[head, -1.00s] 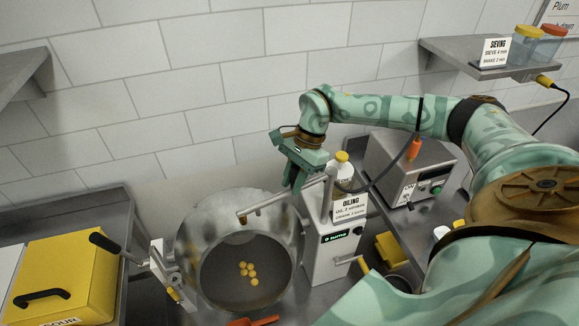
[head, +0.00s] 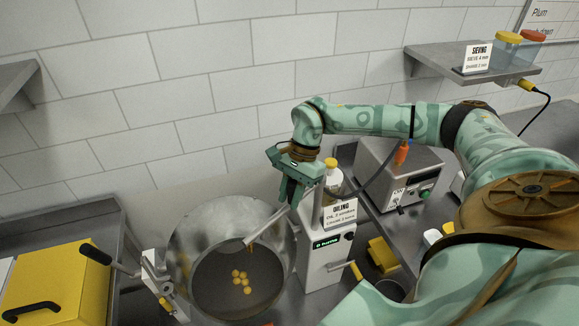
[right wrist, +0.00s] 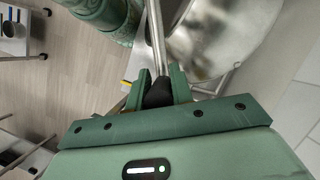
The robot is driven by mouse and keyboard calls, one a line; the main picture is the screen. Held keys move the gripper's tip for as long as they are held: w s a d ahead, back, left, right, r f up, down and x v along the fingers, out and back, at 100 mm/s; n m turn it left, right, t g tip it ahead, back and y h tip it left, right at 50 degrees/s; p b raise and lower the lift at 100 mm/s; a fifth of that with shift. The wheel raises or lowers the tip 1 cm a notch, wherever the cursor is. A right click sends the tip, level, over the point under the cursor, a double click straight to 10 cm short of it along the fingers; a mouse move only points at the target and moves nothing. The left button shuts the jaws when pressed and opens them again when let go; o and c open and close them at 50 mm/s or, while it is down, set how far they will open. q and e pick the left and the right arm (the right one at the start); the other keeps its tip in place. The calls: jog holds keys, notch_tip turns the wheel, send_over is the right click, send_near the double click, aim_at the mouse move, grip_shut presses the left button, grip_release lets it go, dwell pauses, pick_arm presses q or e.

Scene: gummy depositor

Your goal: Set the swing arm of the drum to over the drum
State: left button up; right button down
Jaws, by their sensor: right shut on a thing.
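The round metal drum (head: 195,225) stands open at lower middle in the head view, with several small yellow pieces inside. Its shiny wall also shows in the right wrist view (right wrist: 225,35). The swing arm (head: 268,224) is a thin metal tube slanting down from the oiling machine's post. Its tip overlaps the upper right of the drum's mouth. My right gripper (head: 289,194) points down at the arm's upper end. In the right wrist view its fingers (right wrist: 159,88) are shut around a black grip, with the metal tube (right wrist: 155,38) running beyond. My left gripper is out of view.
The white oiling machine (head: 325,258) with a bottle and OILING card (head: 340,214) stands right of the drum.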

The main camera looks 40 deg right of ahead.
jog(key=c, duration=1.5)
grip_release()
jog(key=shift+d, duration=0.1)
jog(key=shift+o, duration=1.3)
jog(key=shift+s, duration=0.2)
jog(key=shift+w+d+r, duration=0.15)
jog(key=shift+r, duration=0.15)
jog(key=s+b+v, duration=0.1)
jog(key=v, duration=1.4)
jog(key=shift+w+r+b, duration=0.3)
jog(key=shift+w+r, duration=0.1)
jog(key=shift+f, duration=0.1)
